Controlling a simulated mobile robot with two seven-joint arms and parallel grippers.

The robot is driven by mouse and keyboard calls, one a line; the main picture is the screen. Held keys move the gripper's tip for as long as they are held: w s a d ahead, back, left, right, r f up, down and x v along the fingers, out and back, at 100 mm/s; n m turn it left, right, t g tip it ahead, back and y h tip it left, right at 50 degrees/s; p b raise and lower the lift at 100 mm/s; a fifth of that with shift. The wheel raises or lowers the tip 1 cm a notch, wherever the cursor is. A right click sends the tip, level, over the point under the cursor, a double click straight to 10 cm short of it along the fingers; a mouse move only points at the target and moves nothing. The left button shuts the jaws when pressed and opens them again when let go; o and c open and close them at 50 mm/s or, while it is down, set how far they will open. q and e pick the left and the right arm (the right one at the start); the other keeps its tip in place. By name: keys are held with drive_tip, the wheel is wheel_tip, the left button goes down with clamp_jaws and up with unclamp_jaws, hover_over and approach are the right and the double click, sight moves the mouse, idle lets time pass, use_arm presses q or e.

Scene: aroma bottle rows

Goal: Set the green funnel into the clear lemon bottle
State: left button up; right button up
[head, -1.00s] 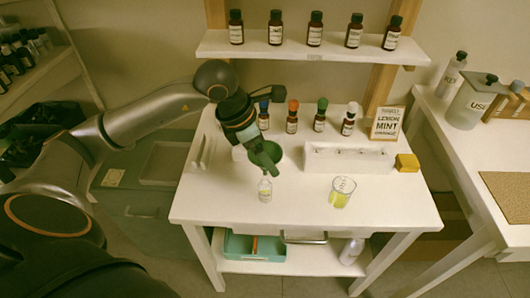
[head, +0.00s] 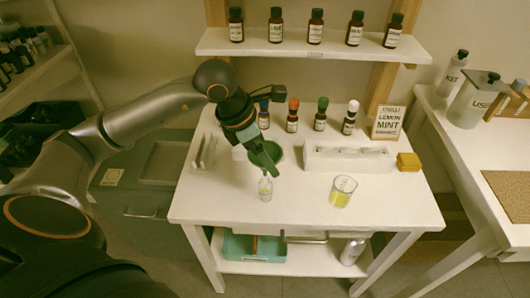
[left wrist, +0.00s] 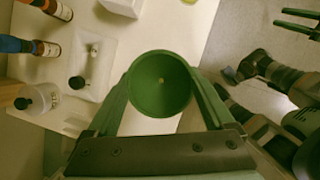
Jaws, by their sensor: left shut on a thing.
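The green funnel (head: 268,153) is held by my left gripper (head: 256,151) above the front left part of the white table. The left wrist view looks into the round funnel cup (left wrist: 160,84) between the two fingers. The clear lemon bottle (head: 265,188) is small, with a pale label, and stands upright right below the funnel. The funnel's lower end meets or overlaps the bottle neck in the head view, but I cannot tell whether the spout is inside. The bottle is hidden in the left wrist view.
A beaker of yellow liquid (head: 342,191) stands right of the bottle. Behind are dark bottles with coloured caps (head: 292,116), a white rack (head: 348,158), a yellow block (head: 408,162) and a lemon mint sign (head: 388,122). The table's front edge is close to the bottle.

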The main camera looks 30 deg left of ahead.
use_arm(q)
drive_tip(key=shift+f+b, duration=2)
drive_tip(key=shift+f, duration=0.2)
use_arm(e)
drive_tip(key=shift+f, duration=2.1)
use_arm(q)
drive_tip(key=o, duration=1.1)
drive_tip(key=shift+c, duration=0.2)
drive_tip(key=shift+a+r, duration=0.2)
drive_tip(key=shift+r, duration=0.5)
drive_tip(key=v, duration=1.1)
drive_tip(key=shift+s+p, duration=0.2)
drive_tip(key=shift+p, duration=0.2)
use_arm(e)
drive_tip(key=shift+w+a+r, duration=0.25)
drive_tip(key=shift+a+r, duration=0.2)
drive_tip(key=shift+r, duration=0.15)
drive_tip(key=shift+w+a+r, duration=0.2)
drive_tip(key=shift+a+r, duration=0.2)
drive_tip(key=shift+r, duration=0.15)
